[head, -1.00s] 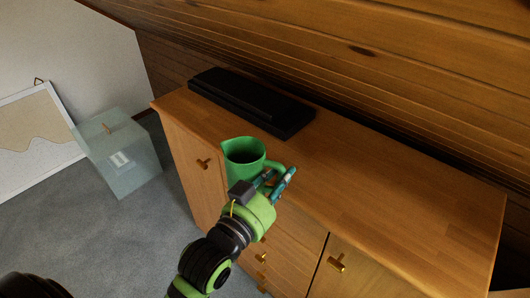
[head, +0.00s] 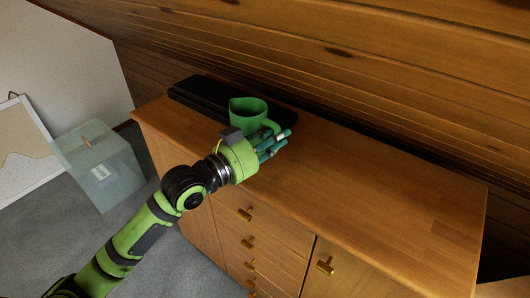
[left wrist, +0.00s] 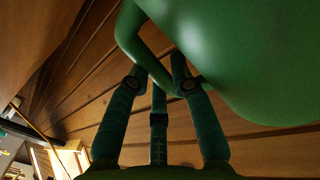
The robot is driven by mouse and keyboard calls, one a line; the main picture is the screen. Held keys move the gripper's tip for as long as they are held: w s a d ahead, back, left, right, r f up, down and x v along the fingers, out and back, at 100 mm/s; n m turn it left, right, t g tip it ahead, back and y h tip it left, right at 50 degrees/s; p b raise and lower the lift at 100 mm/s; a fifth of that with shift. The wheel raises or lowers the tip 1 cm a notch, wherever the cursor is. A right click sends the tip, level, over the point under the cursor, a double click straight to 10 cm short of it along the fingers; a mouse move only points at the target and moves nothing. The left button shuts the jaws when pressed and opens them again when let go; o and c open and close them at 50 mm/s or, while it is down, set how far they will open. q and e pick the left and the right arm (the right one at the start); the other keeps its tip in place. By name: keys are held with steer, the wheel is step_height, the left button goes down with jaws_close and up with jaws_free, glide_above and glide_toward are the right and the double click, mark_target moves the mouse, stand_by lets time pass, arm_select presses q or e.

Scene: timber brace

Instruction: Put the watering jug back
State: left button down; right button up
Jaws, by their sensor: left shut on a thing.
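The green watering jug (head: 246,114) is upright at the sideboard top, in front of the black box. My left gripper (head: 271,142) is shut on the jug's handle, at the jug's near right side. In the left wrist view the jug (left wrist: 235,55) fills the upper right, and the fingers (left wrist: 160,85) close around its handle (left wrist: 137,45). Whether the jug's base touches the wood cannot be told, as the gripper hides part of it. My right gripper is not in view.
The wooden sideboard top (head: 380,190) is clear to the right. A long black box (head: 200,97) lies along its back left. The sloping plank wall (head: 330,70) rises close behind. A translucent box (head: 98,165) stands on the grey floor (head: 70,225) at left.

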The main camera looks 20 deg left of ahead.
arm_select(q)
steer(key=f, duration=0.1)
steer(key=w+a+f, duration=0.1)
steer(key=f, duration=0.1)
steer(key=a+f, duration=0.1)
steer(key=f, duration=0.1)
steer(key=shift+w+a, duration=0.15)
steer(key=shift+w, duration=0.05)
steer(key=shift+f, duration=0.25)
steer(key=shift+f, duration=0.1)
steer(key=c, duration=1.1)
jaws_free()
steer(key=shift+f, duration=0.1)
